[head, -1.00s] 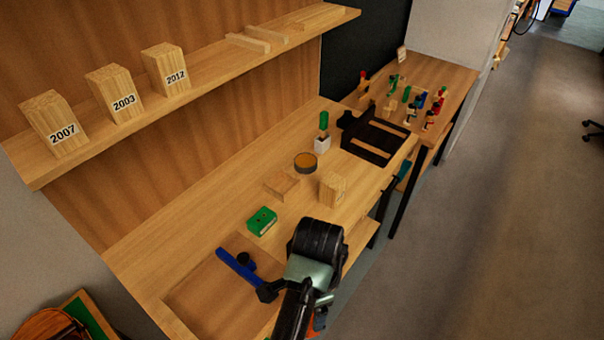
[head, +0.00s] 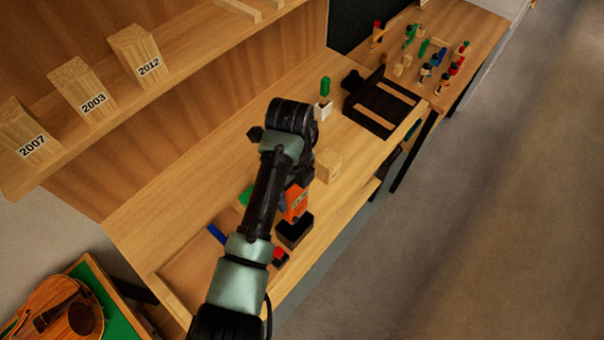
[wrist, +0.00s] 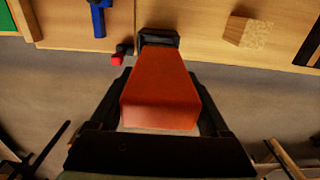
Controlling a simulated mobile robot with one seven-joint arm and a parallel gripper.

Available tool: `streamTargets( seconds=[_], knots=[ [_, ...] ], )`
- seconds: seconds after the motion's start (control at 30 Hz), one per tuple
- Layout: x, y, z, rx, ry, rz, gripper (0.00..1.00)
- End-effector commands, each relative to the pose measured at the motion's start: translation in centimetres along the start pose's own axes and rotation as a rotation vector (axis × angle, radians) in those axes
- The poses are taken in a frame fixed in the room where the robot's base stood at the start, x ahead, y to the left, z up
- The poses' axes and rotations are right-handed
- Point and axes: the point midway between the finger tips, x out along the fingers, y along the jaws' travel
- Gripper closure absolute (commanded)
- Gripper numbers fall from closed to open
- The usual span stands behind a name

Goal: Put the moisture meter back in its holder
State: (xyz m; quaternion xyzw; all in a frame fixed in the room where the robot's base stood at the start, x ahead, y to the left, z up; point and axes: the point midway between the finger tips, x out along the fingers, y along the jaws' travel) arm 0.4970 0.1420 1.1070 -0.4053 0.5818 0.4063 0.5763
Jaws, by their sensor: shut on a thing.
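The moisture meter, an orange block with a pale label (head: 296,203), shows beside my forearm in the head view. In the wrist view the orange meter (wrist: 160,95) fills the middle, between the two dark fingers of my gripper (wrist: 161,82), which is shut on it. A black open-looking box, likely the holder (head: 294,233), stands near the bench's front edge, just below the meter in the head view. The holder (wrist: 159,37) also shows beyond the meter's far end in the wrist view. I cannot tell whether the meter's lower end is inside it or above it.
A small red-topped item (head: 280,255) stands close to the holder. A blue tool (head: 216,233) and a partly hidden green box (head: 245,196) lie to the left. A wooden block (head: 328,166) stands to the right. The bench ends at its front edge (head: 345,214).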

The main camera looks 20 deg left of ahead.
Motion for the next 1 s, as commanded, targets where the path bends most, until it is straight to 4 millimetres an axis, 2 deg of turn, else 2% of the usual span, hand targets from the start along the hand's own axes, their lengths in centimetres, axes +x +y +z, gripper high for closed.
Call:
streamTargets(
  seconds=[0.53, 1.0],
  knots=[
    [0.1, 0.0, 0.0, 0.000, 0.000, -0.001, 0.93],
    [4.2, -0.1, 0.0, 0.000, 0.000, -0.001, 0.93]
  ],
)
